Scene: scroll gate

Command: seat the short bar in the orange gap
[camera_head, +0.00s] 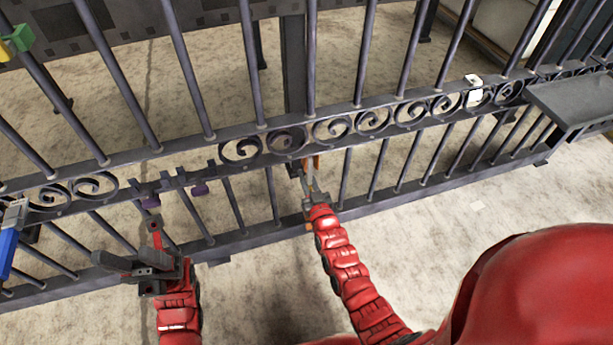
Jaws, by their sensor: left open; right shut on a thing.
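Orange marks on the gate's upper rail (315,162) and lower rail (308,227) flank the orange gap, a break in the row of lower uprights. My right gripper (303,173) is at the top of this gap, just under the scroll band. It is shut on a small dark piece, apparently the short bar, mostly hidden by the gripper; I cannot tell whether it is seated. My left gripper (128,262) is open and apparently empty, in front of the lower rail at the left. A red piece (155,234) stands up just behind it.
Purple marks (200,188) sit under a scroll-less stretch of the band at left. A blue piece (8,250) and a green-yellow piece (17,40) are at the left edge. A grey shelf (580,100) juts out at right. The floor in front is mostly clear.

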